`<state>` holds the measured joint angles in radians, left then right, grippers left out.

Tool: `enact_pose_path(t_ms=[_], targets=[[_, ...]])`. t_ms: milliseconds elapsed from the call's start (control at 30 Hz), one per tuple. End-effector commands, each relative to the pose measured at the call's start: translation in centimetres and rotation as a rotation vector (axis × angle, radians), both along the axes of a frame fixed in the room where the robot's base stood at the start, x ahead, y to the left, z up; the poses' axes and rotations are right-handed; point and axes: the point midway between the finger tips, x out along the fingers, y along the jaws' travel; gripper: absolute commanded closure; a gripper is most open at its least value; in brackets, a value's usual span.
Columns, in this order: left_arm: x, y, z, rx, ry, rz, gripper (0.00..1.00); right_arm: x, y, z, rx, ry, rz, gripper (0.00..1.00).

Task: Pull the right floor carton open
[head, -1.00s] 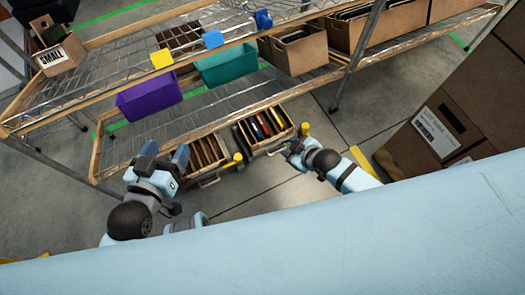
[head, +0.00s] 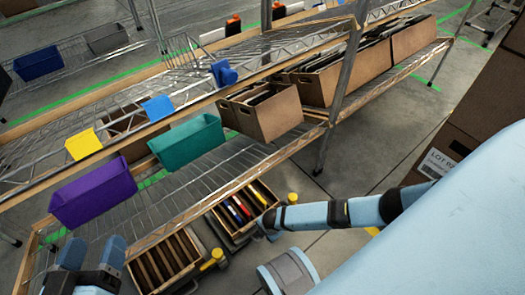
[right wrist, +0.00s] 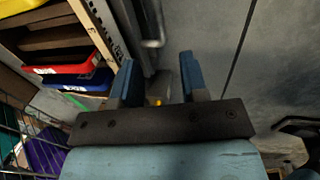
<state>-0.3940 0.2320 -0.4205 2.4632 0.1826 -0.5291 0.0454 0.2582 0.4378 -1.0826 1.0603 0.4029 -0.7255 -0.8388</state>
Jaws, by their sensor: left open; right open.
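The right floor carton (head: 232,226) is a tilted wooden-sided box with red, yellow and blue items inside, low under the shelf. My right gripper (head: 268,226) is at its front right side, small and partly hidden by its own arm. In the right wrist view its fingers (right wrist: 159,82) are open with a gap between them. The carton's pale rim (right wrist: 92,32) is left of them, and a grey metal bar (right wrist: 152,42) lies just beyond the fingertips. I cannot tell whether they touch it. My left gripper (head: 92,262) is open and empty at the lower left.
The left floor carton (head: 185,268), with brown dividers, stands beside the right one. A yellow-capped post (head: 214,258) is between their fronts. The wire shelf above holds a purple bin (head: 92,192) and a teal bin (head: 188,145). Large cartons (head: 468,115) stand at the right.

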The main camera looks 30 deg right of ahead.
Motion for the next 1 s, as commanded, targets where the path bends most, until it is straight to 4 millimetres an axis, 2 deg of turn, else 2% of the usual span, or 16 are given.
enact_pose_path(t_ms=[33, 100, 300, 400, 600, 867, 1000], targets=[[0.2, 0.1, -1.2, 0.021, -0.014, -0.004, 0.30, 0.3, 0.1, -2.0, -0.001, 0.000, -0.001, 0.60], [0.8, 0.5, -1.0, 0.057, -0.077, -0.001, 0.30, 0.5, 0.1, -3.5, 0.000, 0.001, -0.001, 0.60], [2.0, 1.2, -0.6, 0.141, -0.228, 0.007, 0.30, 1.3, 0.1, -7.1, 0.000, -0.001, -0.002, 0.60], [2.4, 1.5, -0.4, 0.173, -0.282, 0.011, 0.30, 1.6, 0.2, -8.2, 0.002, -0.001, -0.002, 0.60], [2.7, 1.7, 0.2, 0.202, -0.336, 0.016, 0.30, 1.8, 0.2, -9.1, 0.001, -0.001, -0.002, 0.60], [2.7, 1.7, 0.3, 0.205, -0.341, 0.016, 0.30, 1.8, 0.2, -9.1, 0.001, -0.001, -0.002, 0.60], [2.7, 1.7, 0.3, 0.204, -0.341, 0.015, 0.30, 1.8, 0.2, -9.1, 0.002, -0.001, -0.002, 0.90]])
